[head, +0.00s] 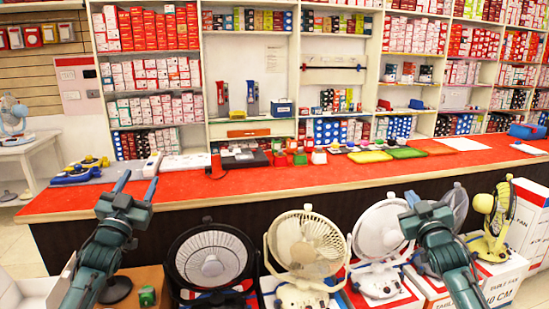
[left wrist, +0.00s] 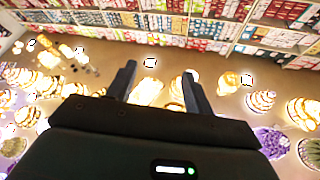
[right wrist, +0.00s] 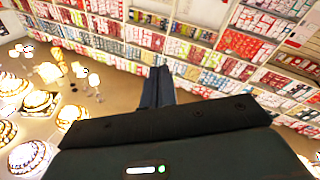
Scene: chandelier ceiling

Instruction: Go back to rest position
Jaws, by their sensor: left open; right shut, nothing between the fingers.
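My left gripper (head: 137,185) is raised in front of the red-topped counter (head: 300,180) at the left of the head view. Its two fingers are apart and empty, and the left wrist view shows the gap between them (left wrist: 158,88). My right gripper (head: 412,199) is raised at the right of the head view, in front of the fans. In the right wrist view its fingers (right wrist: 157,87) are together with nothing between them. Both wrist views look out over shelves and glowing ceiling lamps, with no object near the fingers.
Several table fans stand below the counter, among them a black one (head: 212,262), a cream one (head: 305,245) and a yellow one (head: 495,215). Coloured trays and small devices lie along the counter. Stocked shelves (head: 295,60) fill the back wall. The counter's left front is bare.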

